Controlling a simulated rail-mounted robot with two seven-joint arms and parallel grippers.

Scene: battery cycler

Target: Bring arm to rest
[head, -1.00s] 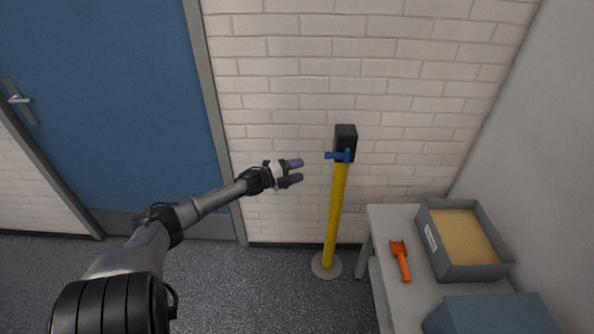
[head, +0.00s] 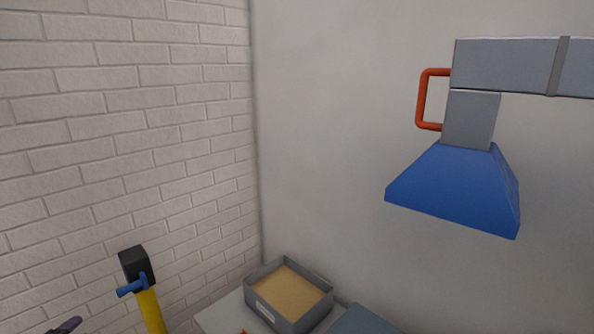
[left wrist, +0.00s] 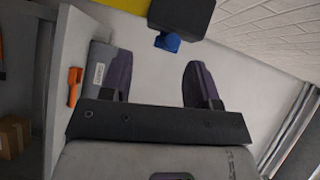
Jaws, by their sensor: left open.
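My left gripper (left wrist: 158,85) is open and empty in the left wrist view, its two dark purple fingers spread apart. In the head view only a dark tip of it (head: 66,326) shows at the bottom left edge. A yellow post with a black head (head: 136,265) and a blue handle (head: 133,286) stands just right of that tip, apart from it. The black head (left wrist: 181,16) and blue handle (left wrist: 167,42) also show beyond the fingers in the left wrist view. The rest of my left arm is out of the head view, and my right gripper is not seen.
A grey bin with tan filling (head: 262,311) stands on the bench at the bottom middle. A blue hood (head: 455,190) with a red handle (head: 421,100) hangs at the right. An orange tool (left wrist: 74,86) shows left in the left wrist view. Brick wall closes off the left.

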